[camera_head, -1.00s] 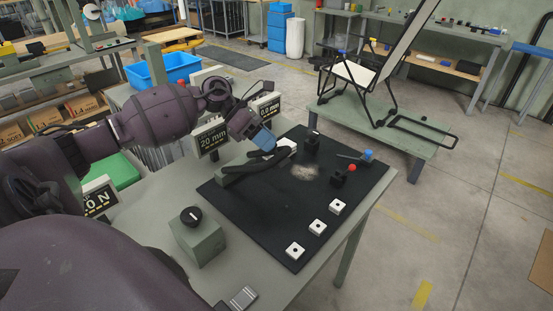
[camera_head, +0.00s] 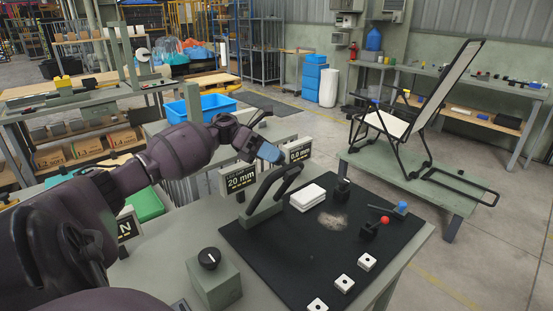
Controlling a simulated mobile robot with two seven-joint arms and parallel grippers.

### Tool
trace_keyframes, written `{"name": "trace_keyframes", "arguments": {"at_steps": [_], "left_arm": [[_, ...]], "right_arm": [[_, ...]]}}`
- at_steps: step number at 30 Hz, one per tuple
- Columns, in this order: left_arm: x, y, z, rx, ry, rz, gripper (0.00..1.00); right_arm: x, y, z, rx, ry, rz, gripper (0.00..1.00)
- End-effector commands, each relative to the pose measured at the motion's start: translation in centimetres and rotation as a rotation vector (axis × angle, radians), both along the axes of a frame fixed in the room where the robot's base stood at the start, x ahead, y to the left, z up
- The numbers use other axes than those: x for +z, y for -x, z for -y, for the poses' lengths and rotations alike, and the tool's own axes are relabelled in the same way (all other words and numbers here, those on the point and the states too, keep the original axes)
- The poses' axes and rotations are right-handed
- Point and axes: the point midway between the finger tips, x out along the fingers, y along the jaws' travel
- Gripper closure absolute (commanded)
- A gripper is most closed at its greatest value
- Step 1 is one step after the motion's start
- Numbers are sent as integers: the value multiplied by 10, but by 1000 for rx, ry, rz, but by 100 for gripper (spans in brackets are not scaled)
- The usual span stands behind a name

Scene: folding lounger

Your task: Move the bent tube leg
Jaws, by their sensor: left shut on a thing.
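The exact contact is small and partly hidden by the fingers. The folding lounger (camera_head: 408,118) stands on a low green bench at the right, apart from the tube. My right gripper is not in view.
A white block (camera_head: 308,197), a black post (camera_head: 342,191), a red-knobbed piece (camera_head: 384,220) and a blue-knobbed one (camera_head: 402,207) stand on the mat. White pads (camera_head: 367,262) lie at its front right. Readout signs (camera_head: 239,179) and a dial box (camera_head: 214,280) edge the left side.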

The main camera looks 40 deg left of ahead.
Motion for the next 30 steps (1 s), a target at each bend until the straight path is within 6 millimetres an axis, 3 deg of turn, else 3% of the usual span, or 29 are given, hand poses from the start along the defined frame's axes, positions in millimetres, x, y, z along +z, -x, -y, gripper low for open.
{"name": "trace_keyframes", "arguments": {"at_steps": [8,9,13,23,30], "left_arm": [[0,0,0,0,0,-2,100],[-1,0,0,0,0,-2,67],[-1,0,0,0,0,-2,48],[0,0,-2,1,-1,-2,48],[4,6,-33,4,-2,-5,48]], "right_arm": [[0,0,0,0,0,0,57],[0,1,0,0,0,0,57],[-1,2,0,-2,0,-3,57],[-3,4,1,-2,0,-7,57],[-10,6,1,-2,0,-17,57]]}}
